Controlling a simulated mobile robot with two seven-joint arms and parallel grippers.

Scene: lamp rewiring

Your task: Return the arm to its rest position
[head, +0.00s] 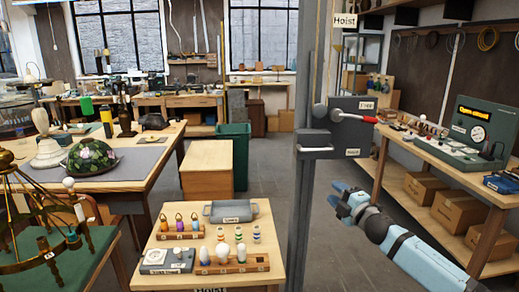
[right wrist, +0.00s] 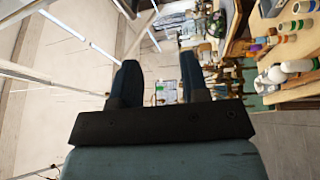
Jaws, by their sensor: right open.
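My right arm comes in from the lower right of the head view. Its blue gripper (head: 343,196) is in the air to the right of the grey post (head: 302,215), below the lever box (head: 345,132). In the right wrist view the two dark fingers (right wrist: 160,78) stand apart, with nothing seen between them but the distant room. My left gripper is not in view.
A small wooden table (head: 165,273) with bulbs and a grey tray (head: 233,211) stands left of the post. A brass chandelier (head: 45,222) is at the far left. A bench (head: 420,150) with a green console (head: 478,128) is right. Floor behind the gripper looks clear.

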